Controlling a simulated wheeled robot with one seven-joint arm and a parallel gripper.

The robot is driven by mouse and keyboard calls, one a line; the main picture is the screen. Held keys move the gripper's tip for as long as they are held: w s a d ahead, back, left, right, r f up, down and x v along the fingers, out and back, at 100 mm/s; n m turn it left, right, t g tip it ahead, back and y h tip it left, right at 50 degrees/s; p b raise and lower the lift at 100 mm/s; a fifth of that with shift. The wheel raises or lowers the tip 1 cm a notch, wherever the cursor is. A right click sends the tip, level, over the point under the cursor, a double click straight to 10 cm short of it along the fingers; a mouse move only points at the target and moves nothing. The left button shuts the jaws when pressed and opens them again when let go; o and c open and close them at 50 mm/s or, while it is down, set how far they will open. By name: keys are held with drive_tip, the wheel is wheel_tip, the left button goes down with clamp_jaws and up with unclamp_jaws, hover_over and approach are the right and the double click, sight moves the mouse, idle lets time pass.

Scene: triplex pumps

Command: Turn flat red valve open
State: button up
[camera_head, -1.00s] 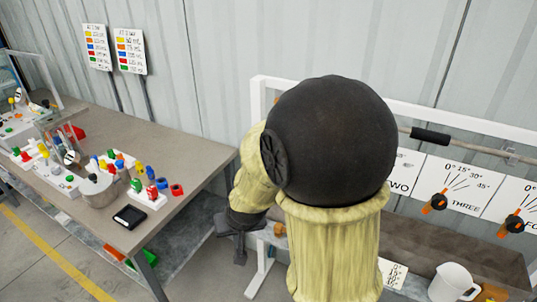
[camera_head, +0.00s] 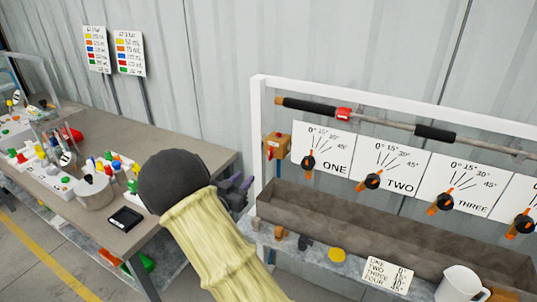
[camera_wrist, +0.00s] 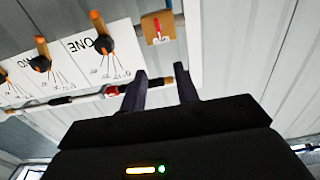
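A red lever (camera_head: 271,150) sits on an orange-brown block at the left post of the white frame. It also shows as a red lever (camera_wrist: 157,27) on its block in the wrist view. A second red piece (camera_head: 343,114) is on the horizontal pipe, and it shows in the wrist view too (camera_wrist: 113,90). I cannot tell which of the two is the flat red valve. My gripper (camera_head: 238,188) is left of the frame, below the block's height, apart from both. In the wrist view its fingers (camera_wrist: 161,78) are spread and empty.
The white frame (camera_head: 259,115) holds dial panels with orange-black knobs, above a brown trough (camera_head: 370,228). A white jug (camera_head: 460,284) stands at lower right. A workbench (camera_head: 135,135) with several small coloured parts and a metal pot (camera_head: 94,192) is at left, behind my arm.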

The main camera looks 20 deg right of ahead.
drive_tip(key=p, duration=0.3)
approach(269, 152)
drive_tip(key=x, duration=0.8)
drive_tip(key=shift+d+r, duration=0.1)
drive_tip(key=shift+d, duration=0.1)
drive_tip(key=shift+w+d, duration=0.45)
drive_tip(key=shift+w, duration=0.05)
clamp_jaws()
